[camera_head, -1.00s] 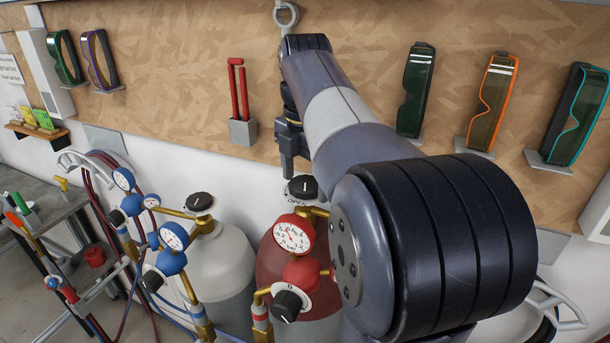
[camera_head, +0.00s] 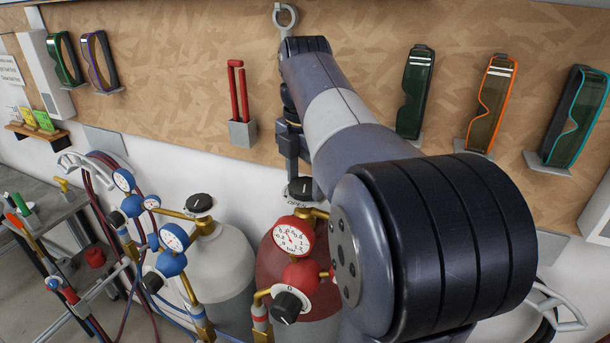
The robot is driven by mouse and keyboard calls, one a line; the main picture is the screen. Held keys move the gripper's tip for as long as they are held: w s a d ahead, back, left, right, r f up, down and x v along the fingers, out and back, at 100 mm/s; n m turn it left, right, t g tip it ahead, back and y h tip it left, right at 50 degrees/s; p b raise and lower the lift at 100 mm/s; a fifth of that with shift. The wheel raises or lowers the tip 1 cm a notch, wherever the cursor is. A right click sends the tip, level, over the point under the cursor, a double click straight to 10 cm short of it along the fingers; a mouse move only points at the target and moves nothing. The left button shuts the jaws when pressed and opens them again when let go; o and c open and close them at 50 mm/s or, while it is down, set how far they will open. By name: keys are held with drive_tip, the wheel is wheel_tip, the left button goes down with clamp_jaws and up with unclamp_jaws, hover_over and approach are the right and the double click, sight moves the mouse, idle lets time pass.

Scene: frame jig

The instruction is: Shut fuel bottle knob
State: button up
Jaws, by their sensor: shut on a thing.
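The red fuel bottle (camera_head: 272,268) stands at lower centre, partly hidden by its gauges and my arm. Its black knob (camera_head: 301,190) sits on top, with a white mark and a pale plate lettered OPEN around it. My gripper (camera_head: 298,176) points down from above and is shut on the knob. The fingertips are small and partly hidden behind my arm.
A red pressure gauge (camera_head: 293,236) and a regulator with a black knob (camera_head: 290,304) sit in front of the bottle. A grey bottle (camera_head: 226,254) with its own black knob (camera_head: 199,203) and blue gauges stands to the left. Goggles hang on the wall board.

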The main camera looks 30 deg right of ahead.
drive_tip(key=m+p, duration=0.3)
drive_tip(key=m, duration=0.1)
drive_tip(key=shift+r+m, duration=0.15)
drive_tip(key=shift+m, duration=0.15)
drive_tip(key=m+p, duration=0.1)
drive_tip(key=m, duration=0.8)
drive_tip(key=shift+m, duration=0.4)
drive_tip(key=m, duration=0.5)
drive_tip(key=shift+m, duration=0.3)
drive_tip(key=m, duration=1.9)
drive_tip(key=shift+m, duration=0.3)
